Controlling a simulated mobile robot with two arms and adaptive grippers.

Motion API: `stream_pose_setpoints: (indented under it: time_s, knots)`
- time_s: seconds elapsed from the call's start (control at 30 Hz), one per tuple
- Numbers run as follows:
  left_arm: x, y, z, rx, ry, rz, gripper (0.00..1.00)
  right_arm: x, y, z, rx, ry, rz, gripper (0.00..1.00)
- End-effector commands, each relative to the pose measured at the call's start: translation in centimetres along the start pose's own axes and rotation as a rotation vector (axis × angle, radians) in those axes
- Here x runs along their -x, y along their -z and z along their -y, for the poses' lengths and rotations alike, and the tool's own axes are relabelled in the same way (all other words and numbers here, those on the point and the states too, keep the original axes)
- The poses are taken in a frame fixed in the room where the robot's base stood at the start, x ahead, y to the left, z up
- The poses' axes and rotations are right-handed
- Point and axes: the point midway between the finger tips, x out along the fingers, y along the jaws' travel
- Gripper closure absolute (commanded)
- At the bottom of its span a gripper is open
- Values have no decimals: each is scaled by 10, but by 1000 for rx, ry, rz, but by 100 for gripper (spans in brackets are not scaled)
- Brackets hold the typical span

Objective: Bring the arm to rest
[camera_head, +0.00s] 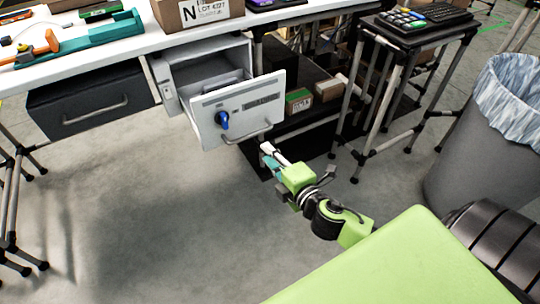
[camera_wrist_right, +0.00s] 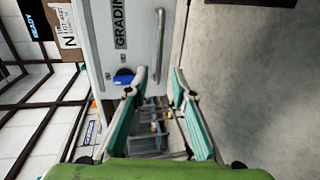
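My right gripper (camera_head: 268,155) is in front of and below the open drawer (camera_head: 238,108) in the head view. In the right wrist view its two teal-padded fingers (camera_wrist_right: 157,92) stand apart with a clear gap and nothing between them. The drawer is pulled out under the white workbench (camera_head: 120,42) and has a bar handle (camera_head: 262,133) and a blue knob (camera_head: 222,121) on its front. The handle also shows in the right wrist view (camera_wrist_right: 160,42), ahead of the fingers and apart from them. My left gripper is not in view.
A closed dark drawer (camera_head: 92,103) is at the left under the bench. A small side table (camera_head: 425,38) holds a keyboard. A lined grey bin (camera_head: 480,160) stands at the right. A low shelf (camera_head: 318,118) holds cartons. The floor at the front left is clear.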

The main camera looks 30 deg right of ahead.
Motion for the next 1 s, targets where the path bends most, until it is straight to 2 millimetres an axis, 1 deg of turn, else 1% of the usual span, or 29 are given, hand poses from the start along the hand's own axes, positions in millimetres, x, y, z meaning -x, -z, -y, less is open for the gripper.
stream_pose_setpoints:
  time_s: [0.4, 0.47, 0.53, 0.57, 0.63, 0.67, 0.7, 0.73, 0.8, 0.87, 0.9, 0.97, 1.0]
  knots:
    - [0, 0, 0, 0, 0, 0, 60, 0, 0, 0, -1, 1, 0, 76]
    - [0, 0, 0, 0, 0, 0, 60, 0, -1, 3, -22, 10, 11, 76]
    - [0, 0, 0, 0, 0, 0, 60, 3, -6, 14, -91, 43, 48, 76]
    - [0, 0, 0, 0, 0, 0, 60, 6, -9, 21, -141, 66, 75, 76]
    - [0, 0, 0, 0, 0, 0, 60, 16, -17, 49, -299, 150, 163, 76]
    - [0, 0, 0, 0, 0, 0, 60, 23, -20, 65, -383, 197, 209, 76]
    - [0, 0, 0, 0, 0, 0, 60, 35, -21, 90, -502, 269, 277, 76]
    - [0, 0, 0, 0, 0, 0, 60, 46, -20, 108, -588, 325, 328, 76]
    - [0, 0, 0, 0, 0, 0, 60, 72, -11, 147, -767, 450, 433, 76]
    - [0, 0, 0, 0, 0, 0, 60, 93, -1, 173, -887, 545, 508, 76]
    - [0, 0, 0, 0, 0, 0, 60, 107, 9, 188, -958, 606, 550, 76]
    - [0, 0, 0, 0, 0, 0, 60, 128, 23, 207, -1051, 693, 611, 76]
    - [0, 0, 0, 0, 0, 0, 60, 142, 33, 217, -1108, 747, 647, 76]
